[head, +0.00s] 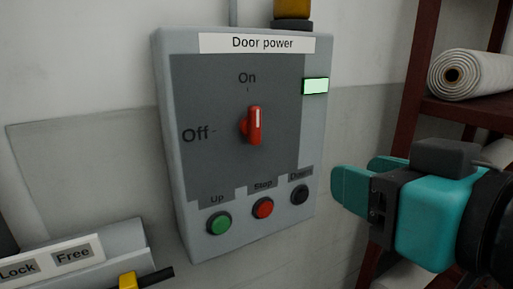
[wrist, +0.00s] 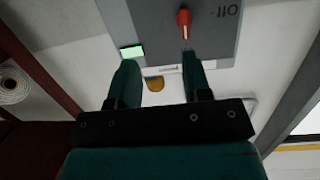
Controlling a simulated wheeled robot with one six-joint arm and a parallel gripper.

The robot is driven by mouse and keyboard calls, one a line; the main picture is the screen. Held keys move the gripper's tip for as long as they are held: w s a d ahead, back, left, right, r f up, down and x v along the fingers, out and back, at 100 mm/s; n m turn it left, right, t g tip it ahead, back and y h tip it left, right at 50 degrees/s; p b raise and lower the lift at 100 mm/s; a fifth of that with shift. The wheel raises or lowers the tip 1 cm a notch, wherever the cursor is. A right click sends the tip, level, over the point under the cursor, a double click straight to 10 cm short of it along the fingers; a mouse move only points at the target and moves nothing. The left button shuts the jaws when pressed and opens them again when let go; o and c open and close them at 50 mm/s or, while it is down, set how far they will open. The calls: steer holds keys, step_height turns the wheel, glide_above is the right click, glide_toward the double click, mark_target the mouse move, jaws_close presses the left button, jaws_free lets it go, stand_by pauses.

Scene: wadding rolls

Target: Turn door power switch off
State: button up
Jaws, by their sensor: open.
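The door power box (head: 170,150) is a grey panel on the wall with a "Door power" label. Its red switch knob (head: 253,125) stands upright, its white mark pointing up at "On"; "Off" is printed to its left. A green indicator (head: 316,86) is lit at the panel's upper right. My gripper (head: 356,180) is open and empty, to the right of the box in the head view and apart from the knob. In the wrist view the red knob (wrist: 184,20) shows beyond the fingers (wrist: 160,80), near the top, and the green light (wrist: 132,52) is by the left finger.
Green (head: 219,223), red (head: 263,208) and black (head: 299,194) buttons sit along the box's lower edge. A dark red rack (head: 411,110) with a wadding roll (head: 475,73) stands at right. A Lock/Free plate (head: 50,262) with a yellow handle (head: 128,280) is at lower left.

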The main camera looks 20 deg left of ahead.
steer(key=s+a+r+n+y, duration=0.1)
steer(key=s+a+r+y, duration=0.1)
steer(key=p, duration=1)
glide_toward(257, 119)
steer(key=shift+t, duration=0.4)
steer(key=p+x, duration=0.8)
steer(key=x, duration=0.1)
steer(key=shift+s+p, duration=0.1)
steer(key=shift+p, duration=0.2)
steer(key=shift+w+a+f+p, duration=0.25)
steer(key=shift+w+a+p, duration=0.1)
steer(key=shift+a, duration=0.15)
steer(key=shift+c, duration=0.4)
steer(key=c, duration=0.6)
